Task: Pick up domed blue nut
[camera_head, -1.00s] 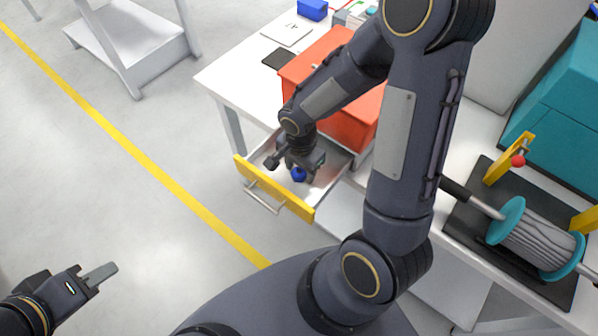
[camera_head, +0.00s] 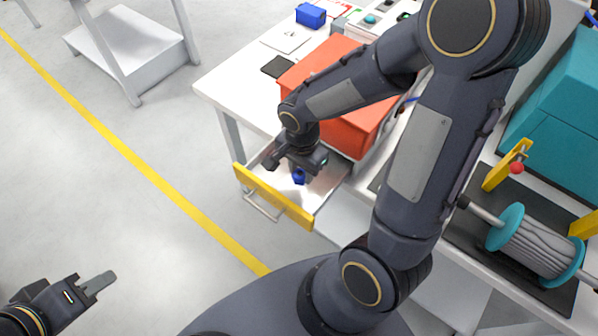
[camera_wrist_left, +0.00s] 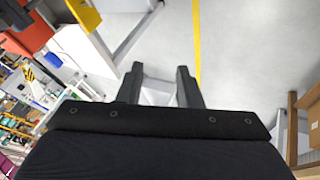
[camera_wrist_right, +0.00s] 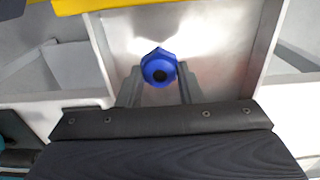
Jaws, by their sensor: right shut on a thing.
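The domed blue nut (camera_head: 299,176) is at the open drawer (camera_head: 322,192) with the yellow front. My right gripper (camera_wrist_right: 160,84) is shut on the nut. In the head view the right gripper (camera_head: 300,168) is over the drawer and partly hides its inside. I cannot tell how far the nut is from the drawer floor. My left gripper (camera_head: 104,284) is far off at lower left; its fingers (camera_wrist_left: 160,85) stand apart with nothing between them.
An orange-red bin (camera_head: 345,125) stands on the white table (camera_head: 232,82) above the drawer. A cable reel (camera_head: 535,245) with teal flanges is at the right. A blue box (camera_head: 311,15) lies at the back. The floor at left is clear.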

